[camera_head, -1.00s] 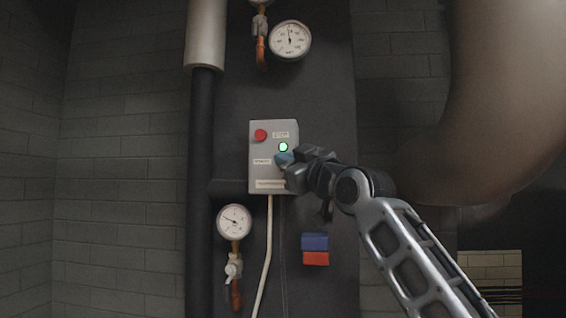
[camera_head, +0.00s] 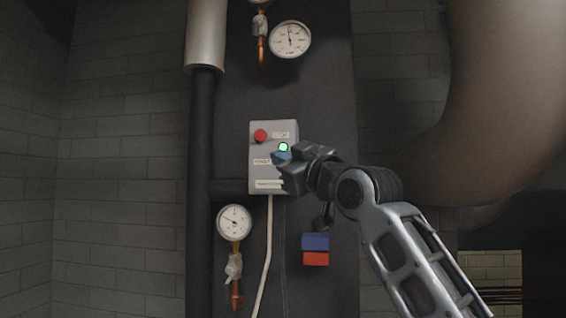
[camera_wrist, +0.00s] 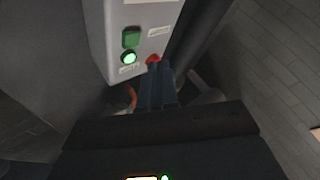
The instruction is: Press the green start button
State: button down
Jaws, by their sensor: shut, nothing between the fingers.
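A grey control box (camera_head: 259,181) is on the dark panel. It also shows upside down at the top of the wrist view (camera_wrist: 113,45). The square green start button (camera_wrist: 131,37) shows in the wrist view, with a lit round green lamp (camera_wrist: 128,57) beside it. In the head view the lamp (camera_head: 283,147) shows, but my gripper hides the green button. My gripper (camera_head: 282,157) is shut and empty in front of the box. In the wrist view its fingertips (camera_wrist: 156,70) point near the red button, off the green button. I cannot tell the gap to the box.
A red button (camera_head: 260,135) is at the box's upper left, and shows close to the fingertips in the wrist view (camera_wrist: 153,58). Gauges (camera_head: 290,39) hang above and below left (camera_head: 234,222). A vertical pipe (camera_head: 203,120) is left; a large curved pipe (camera_head: 490,120) is right.

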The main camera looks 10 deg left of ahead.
jog(key=shift+s, duration=1.4)
